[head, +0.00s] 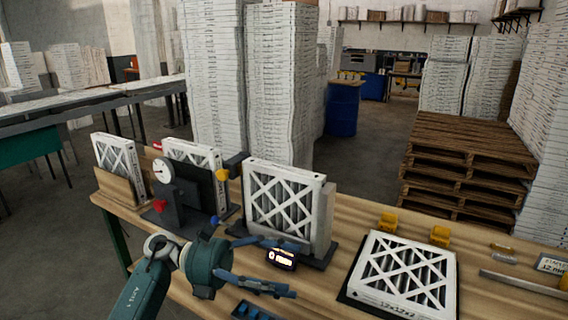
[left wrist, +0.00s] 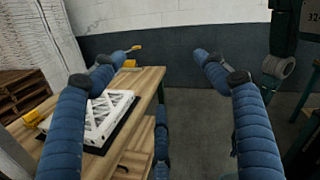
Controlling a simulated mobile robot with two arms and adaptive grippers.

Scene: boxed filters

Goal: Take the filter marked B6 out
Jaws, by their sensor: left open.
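Several white-framed filters with criss-cross fronts are in the head view, and I cannot read a B6 mark on any. One filter (head: 283,205) stands upright on a dark base at the middle of the bench. Another filter (head: 405,275) lies flat on a dark mat at the right; it also shows in the left wrist view (left wrist: 108,115). Two more, a far-left filter (head: 117,158) and a filter behind the gauge (head: 192,152), stand upright. My left gripper (head: 296,271) is open and empty in front of the middle filter; its blue fingers spread wide in the left wrist view (left wrist: 163,54). My right gripper is not visible.
The wooden bench (head: 335,295) carries a dark stand with a round gauge (head: 162,171), a small lit display (head: 282,259) by my left fingers, yellow blocks (head: 440,236) and a metal bar (head: 523,284). Tall white stacks and pallets (head: 460,170) stand beyond.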

